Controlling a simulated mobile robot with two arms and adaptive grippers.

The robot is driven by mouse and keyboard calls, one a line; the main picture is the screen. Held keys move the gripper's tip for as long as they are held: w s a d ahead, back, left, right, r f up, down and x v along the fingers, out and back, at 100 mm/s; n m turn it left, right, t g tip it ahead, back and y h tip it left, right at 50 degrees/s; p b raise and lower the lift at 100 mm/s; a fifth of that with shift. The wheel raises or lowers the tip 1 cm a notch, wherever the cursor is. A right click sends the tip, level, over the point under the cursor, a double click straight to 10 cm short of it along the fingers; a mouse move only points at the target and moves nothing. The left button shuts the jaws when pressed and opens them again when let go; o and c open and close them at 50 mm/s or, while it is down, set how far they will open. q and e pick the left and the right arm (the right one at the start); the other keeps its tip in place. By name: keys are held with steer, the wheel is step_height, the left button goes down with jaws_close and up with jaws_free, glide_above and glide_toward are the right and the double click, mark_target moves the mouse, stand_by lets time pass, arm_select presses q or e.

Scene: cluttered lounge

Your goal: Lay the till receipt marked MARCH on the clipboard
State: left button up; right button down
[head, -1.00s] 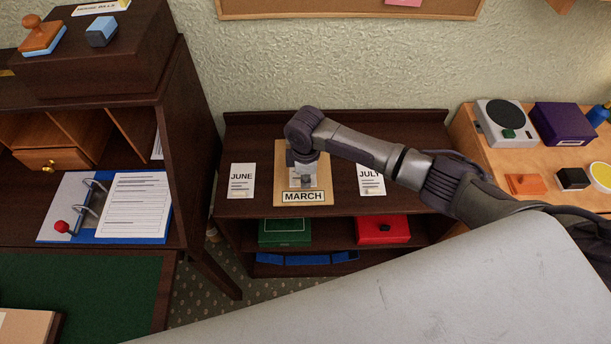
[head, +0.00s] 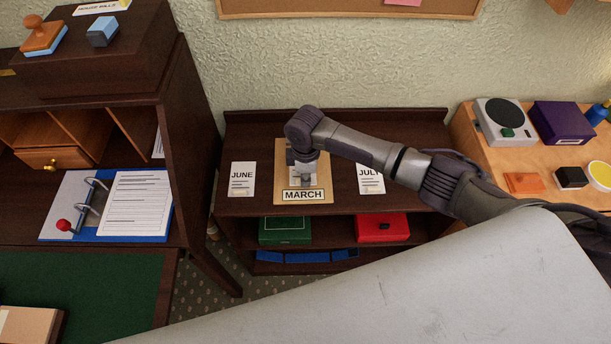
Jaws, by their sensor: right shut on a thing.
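A tan wooden board (head: 321,193) lies on top of the low dark shelf unit, with a framed label reading MARCH (head: 303,195) at its front edge. A pale paper, partly covered, shows on the board under my right gripper (head: 303,178). My right gripper points down over the board and is shut on what looks like that paper, the till receipt. The grip itself is mostly hidden by the hand. I cannot make out a clip on the board. My left gripper is not in view.
Papers marked JUNE (head: 242,180) and JULY (head: 370,179) lie left and right of the board. Green (head: 285,230) and red (head: 382,228) boxes sit on the shelf below. A desk with a ring binder (head: 75,205) stands left; a cluttered wooden table (head: 540,202) stands right.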

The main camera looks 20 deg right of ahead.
steer(key=shift+p, duration=0.3)
steer(key=shift+f, duration=0.2)
steer(key=shift+f+b, duration=0.8)
steer(key=shift+f, duration=0.25)
steer(key=shift+w, duration=0.25)
steer(key=shift+w+d+b, duration=0.2)
steer(key=shift+w+b, duration=0.3)
steer(key=shift+w, duration=0.1)
steer(key=shift+w+d+b, duration=0.2)
steer(key=shift+w+b, duration=0.3)
steer(key=shift+w, duration=0.1)
steer(key=shift+f, duration=0.2)
